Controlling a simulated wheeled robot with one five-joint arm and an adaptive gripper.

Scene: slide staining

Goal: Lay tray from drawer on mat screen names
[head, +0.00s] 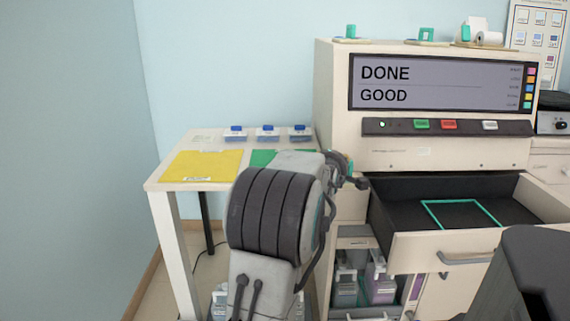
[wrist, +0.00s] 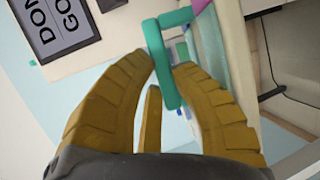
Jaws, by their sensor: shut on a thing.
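My gripper (wrist: 168,75) is shut on a teal handle (wrist: 172,92) in the wrist view. This handle seems to belong to the tray, whose body is mostly hidden behind it. In the head view my arm covers most of the gripper (head: 350,176), which is near the machine's left front corner. The drawer (head: 398,213) is open, with an empty teal outline on its dark floor. The screen (head: 440,85) reads DONE and GOOD. A yellow mat (head: 203,165) lies on the side table. A green mat (head: 262,157) beside it is partly hidden by my arm.
Several blue-topped boxes (head: 267,132) stand along the back of the side table (head: 165,150). Bottles (head: 380,285) stand in an open bay below the drawer. Teal-handled items (head: 427,36) sit on top of the machine. The floor left of the table is clear.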

